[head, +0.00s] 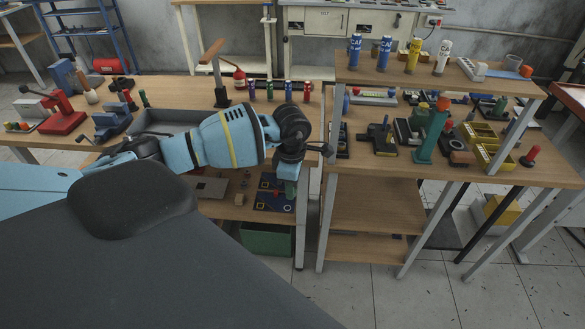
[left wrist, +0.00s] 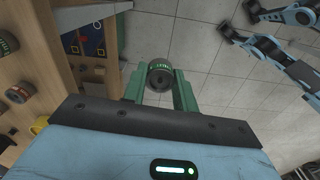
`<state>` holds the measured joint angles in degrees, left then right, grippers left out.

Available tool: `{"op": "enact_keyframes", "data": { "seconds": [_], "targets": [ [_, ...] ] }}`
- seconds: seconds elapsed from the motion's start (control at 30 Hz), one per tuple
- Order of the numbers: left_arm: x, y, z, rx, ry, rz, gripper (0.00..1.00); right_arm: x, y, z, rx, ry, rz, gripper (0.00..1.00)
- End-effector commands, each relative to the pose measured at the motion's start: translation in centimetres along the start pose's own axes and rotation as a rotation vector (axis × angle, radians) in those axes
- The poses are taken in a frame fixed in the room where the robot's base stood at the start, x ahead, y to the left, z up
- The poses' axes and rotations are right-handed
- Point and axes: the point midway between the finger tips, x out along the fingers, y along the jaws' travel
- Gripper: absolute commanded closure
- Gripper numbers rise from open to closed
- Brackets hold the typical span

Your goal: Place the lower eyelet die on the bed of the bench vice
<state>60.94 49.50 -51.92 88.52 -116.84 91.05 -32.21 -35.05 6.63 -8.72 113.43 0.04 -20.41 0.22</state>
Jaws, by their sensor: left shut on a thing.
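My left gripper (left wrist: 160,90) is shut on a short dark cylinder with green lettering, which I take to be the lower eyelet die (left wrist: 160,76). Its round face with a central hole shows between the green fingers. In the head view the left gripper (head: 288,172) points down near the gap between two benches; the wrist hides the die there. A blue-grey device that looks like the bench vice (head: 112,119) stands on the left bench, far left of the gripper and apart from it.
The left bench (head: 180,92) holds a red press (head: 62,117), a grey tray (head: 170,122) and several coloured bottles. The right bench (head: 350,165) is crowded with tools, including a green post (head: 430,138). Dark cylinders (left wrist: 18,92) show at the left wrist view's edge.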

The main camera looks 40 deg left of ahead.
Motion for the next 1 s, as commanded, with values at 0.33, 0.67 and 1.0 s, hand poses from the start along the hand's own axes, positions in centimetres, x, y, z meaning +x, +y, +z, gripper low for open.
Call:
{"op": "enact_keyframes", "data": {
  "seconds": [0.33, 0.67, 1.0],
  "targets": [
    [2.5, -7.9, 3.0, 0.835, -0.004, 0.0, 0.99, -0.1, -0.1, -1.1, 0.004, 0.019, 0.003, 0.64],
    [3.7, -16.2, 5.1, 1.653, -0.004, 0.002, 0.99, -0.3, 0.3, -1.7, -0.01, 0.031, 0.004, 0.64],
    [3.9, -20.3, 5.8, 2.054, -0.001, 0.001, 0.99, -0.4, 0.5, -1.8, -0.018, 0.033, 0.006, 0.64]
  ]
}}
